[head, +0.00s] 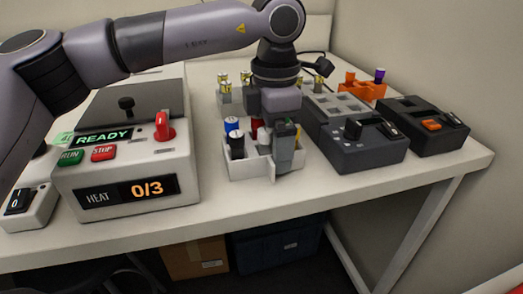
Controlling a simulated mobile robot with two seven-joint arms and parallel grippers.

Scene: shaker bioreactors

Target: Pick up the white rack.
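A small white rack (240,171) stands near the front edge of the table, holding several vials. A blue-capped vial (231,125), a black-capped one (236,140) and a red cap show in it. My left gripper (279,158) points down at the rack's right part. One grey finger shows against the rack's front right side; the other finger is hidden, so I cannot tell its opening or whether it touches the rack. The gripper hides part of the rack's middle and right. My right gripper is not in view.
A heater box (125,160) reading READY and 0/3 stands left of the rack. A dark grey device (365,154) stands close on the right, a black device (440,138) beyond it. Behind are yellow-marked vials (224,84) and an orange holder (362,90). Bare tabletop lies in front.

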